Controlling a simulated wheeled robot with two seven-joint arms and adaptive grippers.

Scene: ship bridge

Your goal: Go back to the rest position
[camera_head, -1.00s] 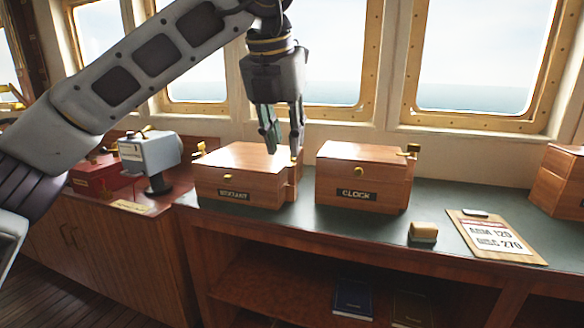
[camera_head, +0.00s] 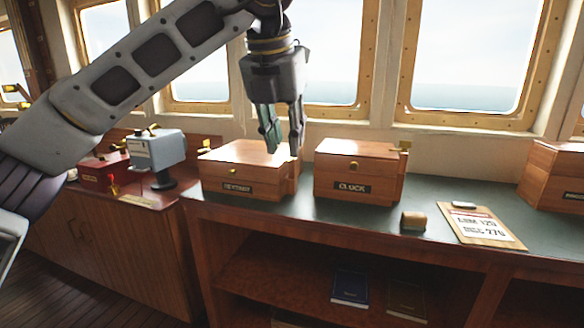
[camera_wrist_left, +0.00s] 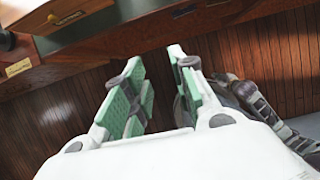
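My left gripper (camera_head: 282,145) hangs with its fingers pointing down, in front of the window wall. In the head view its fingertips overlap the right part of the wooden sextant box (camera_head: 230,186); I cannot tell whether they touch it. In the left wrist view the green-padded fingers (camera_wrist_left: 155,90) stand apart with nothing between them, and wooden floor boards show beyond.
A red box (camera_head: 98,172) and a grey device (camera_head: 157,150) are at left. Books (camera_head: 350,288) lie on the shelf below.

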